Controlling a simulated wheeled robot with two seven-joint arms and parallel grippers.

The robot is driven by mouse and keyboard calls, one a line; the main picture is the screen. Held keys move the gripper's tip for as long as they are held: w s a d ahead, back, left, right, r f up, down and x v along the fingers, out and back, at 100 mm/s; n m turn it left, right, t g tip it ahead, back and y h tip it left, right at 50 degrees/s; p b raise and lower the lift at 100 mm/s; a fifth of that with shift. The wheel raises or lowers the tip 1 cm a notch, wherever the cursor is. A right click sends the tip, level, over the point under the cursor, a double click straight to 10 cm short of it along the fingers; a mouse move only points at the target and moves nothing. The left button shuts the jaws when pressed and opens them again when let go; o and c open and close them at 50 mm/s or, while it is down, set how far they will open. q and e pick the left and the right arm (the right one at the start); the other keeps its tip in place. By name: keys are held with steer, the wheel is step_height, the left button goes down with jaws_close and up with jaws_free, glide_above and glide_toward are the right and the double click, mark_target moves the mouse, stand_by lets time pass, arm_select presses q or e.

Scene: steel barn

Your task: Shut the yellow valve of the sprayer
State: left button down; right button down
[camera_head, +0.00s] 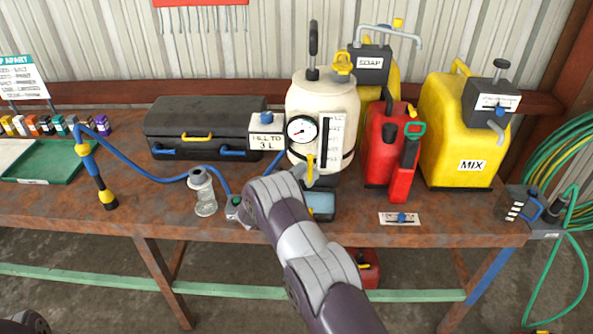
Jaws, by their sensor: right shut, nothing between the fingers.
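The sprayer (318,105) is a cream-white tank with a black pump handle and a round gauge, standing upright on the bench. Its yellow valve (310,168) shows as a narrow upright lever low on the tank's front, below the gauge. My right arm reaches in from the bottom. Its gripper (308,183) is shut and empty, close to the lower end of the valve. The wrist hides part of it, and I cannot tell whether it touches the valve. A blue hose (150,176) runs left to a black and yellow lance (97,175). My left gripper is not in view.
A black case (205,125) and a glass jar (203,190) stand left of the sprayer. A red can (381,140) and a yellow MIX container (455,135) stand right. A green tray (45,160) lies far left. The bench front (150,215) is mostly clear at left.

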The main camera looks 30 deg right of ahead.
steer(key=shift+d, duration=0.1)
steer(key=shift+s+d+r+m, duration=0.1)
steer(key=shift+s+m, duration=0.05)
steer(key=shift+m, duration=0.15)
